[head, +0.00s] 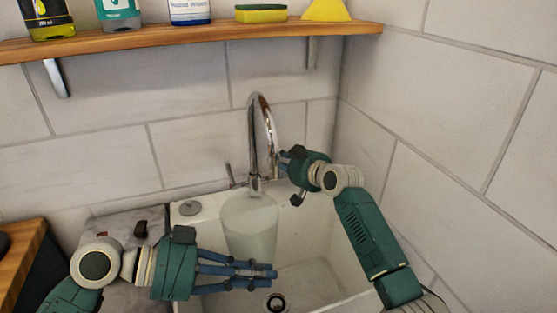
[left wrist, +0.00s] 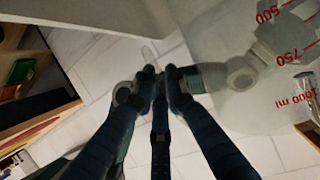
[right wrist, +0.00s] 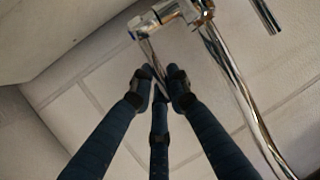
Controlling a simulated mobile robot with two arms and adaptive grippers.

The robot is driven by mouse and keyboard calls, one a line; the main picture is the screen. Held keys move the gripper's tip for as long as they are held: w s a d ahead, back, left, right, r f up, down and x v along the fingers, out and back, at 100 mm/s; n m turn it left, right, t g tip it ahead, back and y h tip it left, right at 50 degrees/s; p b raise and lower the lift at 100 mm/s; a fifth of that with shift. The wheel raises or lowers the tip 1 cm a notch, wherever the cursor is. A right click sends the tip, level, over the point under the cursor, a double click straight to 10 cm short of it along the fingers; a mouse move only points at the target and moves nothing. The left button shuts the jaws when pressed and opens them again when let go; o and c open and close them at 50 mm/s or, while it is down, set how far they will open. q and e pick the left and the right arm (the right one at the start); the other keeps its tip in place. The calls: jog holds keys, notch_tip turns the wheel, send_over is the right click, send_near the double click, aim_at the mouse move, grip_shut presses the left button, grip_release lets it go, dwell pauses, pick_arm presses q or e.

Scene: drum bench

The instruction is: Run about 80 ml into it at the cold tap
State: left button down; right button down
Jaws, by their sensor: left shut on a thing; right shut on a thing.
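A clear measuring jug (head: 248,230) stands upright in or over the sink, close below the tap. Its red marks, 500, 750 and 1000 ml, show in the left wrist view (left wrist: 285,60). My left gripper (head: 272,270) is in front of the jug's lower part, its fingers shut; what they grip is hard to make out, probably the jug's clear handle. The chrome tap (head: 254,140) rises behind the jug. My right gripper (head: 284,160) is shut on a slim chrome tap lever (right wrist: 149,48), right of the spout. I cannot make out a water stream or a water level.
The white sink (head: 330,285) has a drain (head: 277,301) at its front. A second tap lever (head: 230,174) is at the left. A wooden shelf (head: 200,40) with bottles and a sponge (head: 261,13) hangs above. Tiled walls close in behind and right.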

jog(key=s+t+y, duration=0.2)
jog(key=t, duration=0.1)
jog(key=s+d+n+t+y, duration=0.1)
jog(key=t, duration=0.1)
jog(key=shift+f, duration=0.4)
jog(key=shift+s+f+t, duration=0.1)
jog(key=shift+t, duration=0.3)
dwell(0.5)
jog(key=c, duration=1.7)
grip_release()
jog(key=shift+f, duration=0.1)
jog(key=shift+o, duration=0.2)
notch_tip(320, 180, up, 10)
